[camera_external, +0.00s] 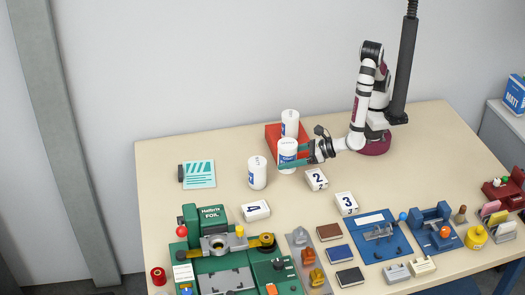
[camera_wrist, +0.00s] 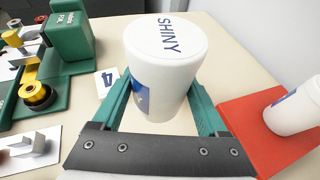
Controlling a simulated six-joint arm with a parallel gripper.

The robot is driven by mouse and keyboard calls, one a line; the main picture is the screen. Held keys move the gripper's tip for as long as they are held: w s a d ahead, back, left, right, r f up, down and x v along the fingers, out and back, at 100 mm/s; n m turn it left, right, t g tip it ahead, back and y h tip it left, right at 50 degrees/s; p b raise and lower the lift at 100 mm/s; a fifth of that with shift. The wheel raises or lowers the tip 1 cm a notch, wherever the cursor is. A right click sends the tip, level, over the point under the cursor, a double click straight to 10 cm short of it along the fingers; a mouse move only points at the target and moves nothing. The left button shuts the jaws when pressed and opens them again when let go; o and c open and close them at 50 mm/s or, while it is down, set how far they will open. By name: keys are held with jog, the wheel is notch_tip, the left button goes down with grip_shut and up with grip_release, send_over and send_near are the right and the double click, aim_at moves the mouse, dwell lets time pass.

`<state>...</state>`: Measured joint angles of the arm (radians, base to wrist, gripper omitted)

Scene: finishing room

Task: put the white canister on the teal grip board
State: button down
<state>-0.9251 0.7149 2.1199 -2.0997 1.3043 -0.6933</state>
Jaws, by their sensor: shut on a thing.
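My gripper (camera_external: 292,161) has its teal fingers around a white canister (camera_external: 287,147) with a blue label. In the wrist view the held canister (camera_wrist: 165,60) is upright between the fingers, its lid reading SHINY. I cannot tell if its base touches the table. A second white canister (camera_external: 290,121) stands on a red tray (camera_external: 271,136) behind it; both the canister (camera_wrist: 295,108) and the tray (camera_wrist: 245,115) show at right in the wrist view. A third white canister (camera_external: 257,174) stands on the table to the left. The teal-and-white striped board (camera_external: 199,174) lies flat further left.
A dark block (camera_external: 181,173) sits at the board's left edge. Numbered white blocks (camera_external: 256,211) stand on the table, and a green foil machine (camera_external: 205,218) is at the front. Table around the board is mostly clear; the third canister stands between it and my gripper.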

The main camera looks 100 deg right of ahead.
aim_at(287, 143)
notch_tip(287, 143, up, 6)
jog(key=shift+w+d+r, duration=0.1)
jog(key=w+d+m+h, duration=0.1)
jog(key=w+d+m, duration=0.1)
jog(key=w+d, duration=1.25)
jog(key=w+d+g+h, duration=0.1)
jog(key=w+d, duration=0.1)
jog(key=d, duration=0.7)
jog(key=w+d+h, duration=0.1)
jog(key=w+d, duration=0.1)
jog(key=d, duration=0.6)
jog(key=shift+y, duration=0.3)
jog(key=w+a+f, duration=0.2)
jog(key=a+f, duration=0.1)
jog(key=f, duration=0.1)
jog(key=w+a+f, duration=0.2)
jog(key=a+f, duration=0.1)
jog(key=f, duration=0.1)
jog(key=w+a+f, duration=0.2)
jog(key=a+f, duration=0.1)
jog(key=f, duration=0.1)
jog(key=shift+w, duration=0.1)
jog(key=shift+w+a+f, duration=0.1)
jog(key=shift+f, duration=1)
jog(key=shift+a+f, duration=0.1)
jog(key=shift+f, duration=0.95)
jog(key=shift+f, duration=0.1)
